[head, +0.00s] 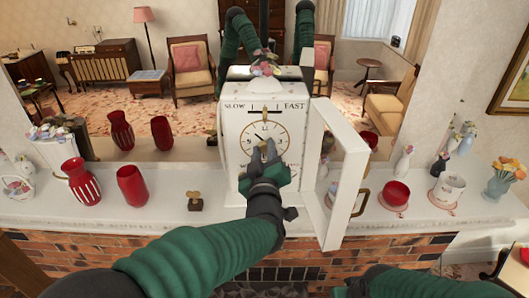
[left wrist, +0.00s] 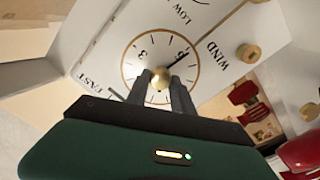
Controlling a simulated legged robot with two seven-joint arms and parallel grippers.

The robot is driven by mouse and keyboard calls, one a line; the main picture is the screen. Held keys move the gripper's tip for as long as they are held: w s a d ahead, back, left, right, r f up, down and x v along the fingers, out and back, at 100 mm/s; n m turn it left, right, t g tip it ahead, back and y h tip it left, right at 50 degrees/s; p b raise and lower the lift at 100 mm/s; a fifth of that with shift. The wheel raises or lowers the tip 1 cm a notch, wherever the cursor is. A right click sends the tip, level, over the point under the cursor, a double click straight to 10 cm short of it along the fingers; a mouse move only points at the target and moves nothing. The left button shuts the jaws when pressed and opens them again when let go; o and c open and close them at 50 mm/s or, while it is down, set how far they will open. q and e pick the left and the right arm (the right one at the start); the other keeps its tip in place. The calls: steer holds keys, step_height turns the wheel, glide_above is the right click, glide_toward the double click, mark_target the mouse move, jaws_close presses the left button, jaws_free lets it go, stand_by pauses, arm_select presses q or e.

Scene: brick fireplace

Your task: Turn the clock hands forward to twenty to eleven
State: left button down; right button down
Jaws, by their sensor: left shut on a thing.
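The white clock (head: 232,140) stands on the mantel with its round dial (head: 286,138) facing me, SLOW and FAST lettered above it. Its white door (head: 345,180) is swung open to the right. My left gripper (head: 268,152) reaches up to the dial's middle and hides its lower part. In the left wrist view my left gripper (left wrist: 160,82) is shut at the brass centre knob (left wrist: 160,76) of the dial (left wrist: 130,60). A dark hand (left wrist: 177,57) points close to the 6. Another dark hand seems to point up-left in the head view. My right gripper is out of view.
A brass key-like piece (head: 195,201) lies left of the clock. Red vases (head: 132,186) stand farther left. A red pot (head: 396,193), a white pot (head: 447,187) and a flower vase (head: 497,187) stand right. A mirror behind reflects the room.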

arm_select(q)
steer(key=m+p, duration=0.1)
steer(key=m, duration=0.2)
steer(key=shift+r, duration=0.1)
steer(key=shift+m, duration=0.9)
steer(key=c, duration=1.1)
jaws_free()
